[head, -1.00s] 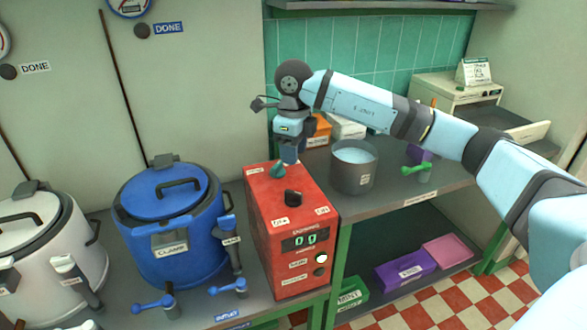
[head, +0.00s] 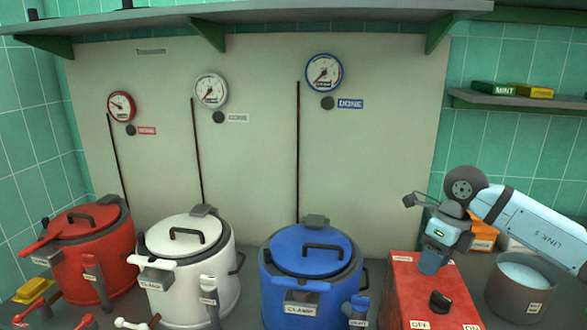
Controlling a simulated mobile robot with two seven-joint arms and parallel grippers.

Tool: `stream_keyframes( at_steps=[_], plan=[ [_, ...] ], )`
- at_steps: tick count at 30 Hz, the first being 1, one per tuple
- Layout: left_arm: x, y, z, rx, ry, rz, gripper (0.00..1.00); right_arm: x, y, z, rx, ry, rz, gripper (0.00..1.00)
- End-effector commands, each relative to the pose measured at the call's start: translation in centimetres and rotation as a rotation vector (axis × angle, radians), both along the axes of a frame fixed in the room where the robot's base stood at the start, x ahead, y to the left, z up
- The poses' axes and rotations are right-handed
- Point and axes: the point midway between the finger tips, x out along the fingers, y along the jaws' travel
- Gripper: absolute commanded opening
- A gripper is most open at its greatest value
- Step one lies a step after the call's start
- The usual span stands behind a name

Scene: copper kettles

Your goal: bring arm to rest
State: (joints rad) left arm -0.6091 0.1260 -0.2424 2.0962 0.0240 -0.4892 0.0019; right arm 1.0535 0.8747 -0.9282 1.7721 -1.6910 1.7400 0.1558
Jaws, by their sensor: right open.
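My right arm comes in from the right, and its gripper (head: 431,265) points down over the back of the red box (head: 400,292) labelled OFF and ON. The gripper is open; its fingers look close together from this side and I see nothing held in them. I cannot tell whether the fingertips touch the box top. The teal knob there is hidden behind the gripper. My left gripper is not in view.
Red (head: 95,262), white (head: 190,275) and blue (head: 312,290) lidded kettles stand left of the box, below three wall gauges. A grey pot (head: 515,300) of pale blue liquid stands right, under my arm. A shelf (head: 260,12) overhangs above.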

Motion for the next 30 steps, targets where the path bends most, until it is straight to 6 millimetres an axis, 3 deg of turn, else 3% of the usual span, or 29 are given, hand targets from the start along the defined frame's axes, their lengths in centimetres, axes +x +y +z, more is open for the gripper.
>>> stream_keyframes(
  at_steps=[1,3,6,9,13,17,22,26,30],
  plan=[
    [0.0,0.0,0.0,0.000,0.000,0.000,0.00,-1.0,3.0,-2.1,0.109,0.030,0.033,0.43],
    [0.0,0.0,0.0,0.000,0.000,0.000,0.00,-2.6,7.6,-4.2,0.303,0.070,0.060,0.43],
    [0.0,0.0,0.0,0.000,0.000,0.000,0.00,-5.3,13.8,-5.9,0.609,0.141,0.052,0.43],
    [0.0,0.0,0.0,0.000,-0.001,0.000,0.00,-7.7,18.7,-6.1,0.905,0.219,-0.017,0.43],
    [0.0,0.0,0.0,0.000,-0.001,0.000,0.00,-9.8,22.6,-5.6,1.266,0.335,-0.198,0.43],
    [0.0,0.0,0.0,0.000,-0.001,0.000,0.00,-10.3,23.8,-5.3,1.577,0.454,-0.479,0.43],
    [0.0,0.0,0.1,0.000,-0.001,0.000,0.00,-10.1,22.2,-7.9,1.863,0.616,-0.984,0.43],
    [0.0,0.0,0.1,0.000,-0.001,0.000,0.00,-10.8,19.5,-12.6,1.959,0.738,-1.454,0.43],
    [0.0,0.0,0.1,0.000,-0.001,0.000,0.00,-13.4,16.6,-19.2,1.919,0.856,-1.963,0.43]
  ],
)
